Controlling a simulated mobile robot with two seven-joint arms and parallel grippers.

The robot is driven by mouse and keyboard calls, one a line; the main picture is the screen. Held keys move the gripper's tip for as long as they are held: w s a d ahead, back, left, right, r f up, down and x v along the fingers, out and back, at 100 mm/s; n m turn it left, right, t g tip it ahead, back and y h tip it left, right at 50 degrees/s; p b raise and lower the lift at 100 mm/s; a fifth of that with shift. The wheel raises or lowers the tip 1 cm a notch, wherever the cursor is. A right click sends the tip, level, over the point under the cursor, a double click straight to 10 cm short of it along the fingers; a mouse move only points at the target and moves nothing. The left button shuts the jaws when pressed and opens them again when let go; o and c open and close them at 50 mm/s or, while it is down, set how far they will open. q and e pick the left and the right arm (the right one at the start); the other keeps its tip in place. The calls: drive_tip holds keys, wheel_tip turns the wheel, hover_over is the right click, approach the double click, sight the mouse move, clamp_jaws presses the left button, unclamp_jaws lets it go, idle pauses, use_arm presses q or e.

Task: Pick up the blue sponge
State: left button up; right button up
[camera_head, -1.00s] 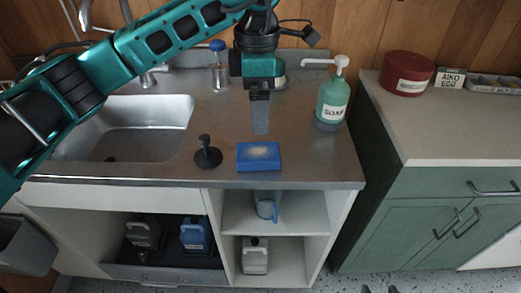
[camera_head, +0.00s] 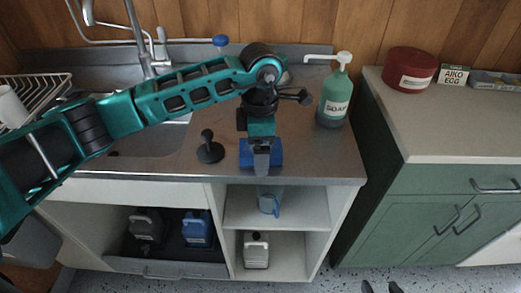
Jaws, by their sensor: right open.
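The blue sponge (camera_head: 275,154) lies on the steel counter near its front edge. The gripper is open and holds nothing. The middle of the sponge is hidden behind the gripper, and its left and right ends show. I cannot tell whether the fingers touch it.
A black plunger-like object (camera_head: 209,150) stands just left of the sponge. The sink (camera_head: 150,139) is left. The counter (camera_head: 325,160) is clear right of the sponge.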

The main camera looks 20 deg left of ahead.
use_arm(q)
drive_tip(key=shift+c, duration=0.4)
drive_tip(key=c, duration=0.9)
drive_tip(key=shift+c, duration=0.2)
drive_tip(key=shift+r, duration=0.1)
